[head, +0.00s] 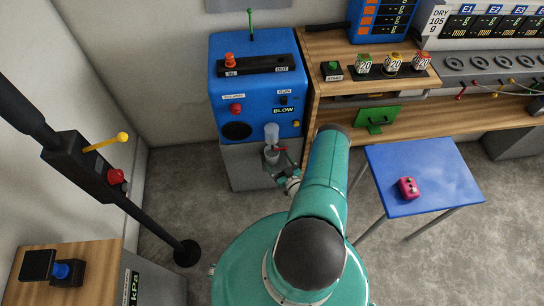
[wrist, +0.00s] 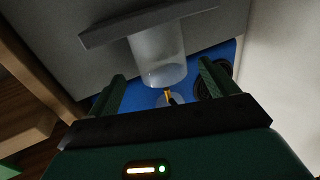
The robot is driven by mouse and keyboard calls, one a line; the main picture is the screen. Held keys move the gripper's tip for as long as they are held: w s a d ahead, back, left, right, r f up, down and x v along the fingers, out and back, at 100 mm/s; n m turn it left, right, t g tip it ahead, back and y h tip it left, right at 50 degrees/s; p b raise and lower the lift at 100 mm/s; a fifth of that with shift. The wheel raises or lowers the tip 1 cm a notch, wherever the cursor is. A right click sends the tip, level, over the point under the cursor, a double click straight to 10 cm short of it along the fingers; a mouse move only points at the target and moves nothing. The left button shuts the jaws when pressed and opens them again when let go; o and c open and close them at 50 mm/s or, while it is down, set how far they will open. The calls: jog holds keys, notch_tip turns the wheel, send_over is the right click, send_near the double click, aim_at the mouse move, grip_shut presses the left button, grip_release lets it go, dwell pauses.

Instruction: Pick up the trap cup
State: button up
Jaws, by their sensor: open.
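The trap cup (wrist: 158,62) is a clear, whitish cylinder. In the wrist view it stands against a grey ledge (wrist: 105,35), with its rim towards my fingers, and the picture looks turned over. My gripper (wrist: 161,72) is open, with one green finger on each side of the cup's rim end. A gap shows on both sides, and I cannot tell how deep the cup is between the fingers. In the head view the cup (head: 271,154) shows small and partly hidden by my gripper (head: 279,163), below a pale cylinder (head: 272,132) on the blue machine (head: 258,80).
A brass-tipped nozzle (wrist: 168,95) shows close to the cup's rim. A wooden bench (head: 465,108) with a green plate (head: 377,119) is at right. A black post (head: 150,215) stands at left.

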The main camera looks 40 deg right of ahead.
aim_at(276, 158)
jog(key=x, duration=0.4)
jog(key=shift+a, duration=0.1)
jog(key=shift+c, duration=0.3)
jog(key=c, duration=1.1)
jog(key=shift+r, duration=0.15)
